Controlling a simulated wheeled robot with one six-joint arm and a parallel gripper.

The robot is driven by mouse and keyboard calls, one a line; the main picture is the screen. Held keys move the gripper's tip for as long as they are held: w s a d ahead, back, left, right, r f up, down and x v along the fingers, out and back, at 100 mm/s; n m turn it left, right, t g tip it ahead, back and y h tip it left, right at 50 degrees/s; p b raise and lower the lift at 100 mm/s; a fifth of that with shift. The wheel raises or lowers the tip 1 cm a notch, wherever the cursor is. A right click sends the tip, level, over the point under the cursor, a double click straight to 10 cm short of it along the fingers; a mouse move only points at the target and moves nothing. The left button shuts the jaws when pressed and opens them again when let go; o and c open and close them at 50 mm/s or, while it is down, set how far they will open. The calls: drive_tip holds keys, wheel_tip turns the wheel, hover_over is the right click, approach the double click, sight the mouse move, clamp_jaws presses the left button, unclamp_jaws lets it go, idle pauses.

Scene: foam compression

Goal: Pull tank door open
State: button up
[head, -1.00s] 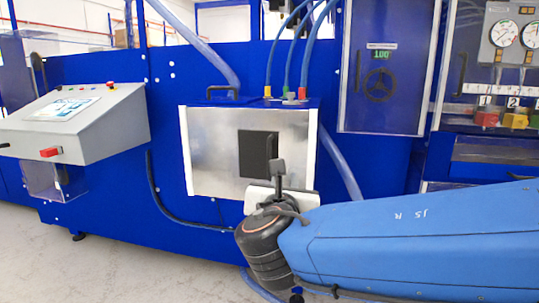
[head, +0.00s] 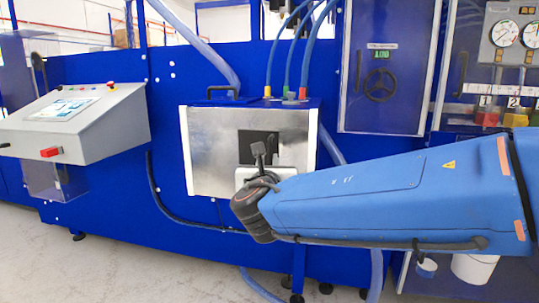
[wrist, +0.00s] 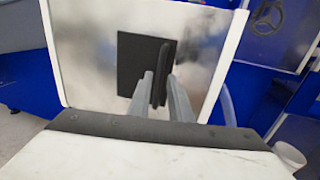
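The tank door (head: 215,142) is a silver metal panel with white side edges, on a blue tank in the middle of the head view. It looks closed. It also shows in the wrist view (wrist: 90,50). A black square plate (wrist: 132,58) on it carries an upright black handle bar (wrist: 163,70). In the wrist view my gripper (wrist: 160,76) has its two grey fingers apart, one on each side of the bar. No firm grip shows. In the head view my gripper (head: 258,152) is in front of the plate and hides much of the handle.
A grey control console (head: 75,125) stands at the left. Hoses (head: 286,70) rise from the tank top. A blue cabinet door with a black handwheel (head: 380,84) is to the right. A white bucket (head: 473,268) stands at lower right. Open floor lies at lower left.

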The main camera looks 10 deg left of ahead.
sight(269, 154)
drive_tip(key=w, duration=0.4)
drive_tip(key=w+a, duration=0.1)
drive_tip(key=w, duration=0.1)
drive_tip(key=shift+w+a, duration=0.1)
drive_tip(key=shift+w, duration=0.15)
clamp_jaws()
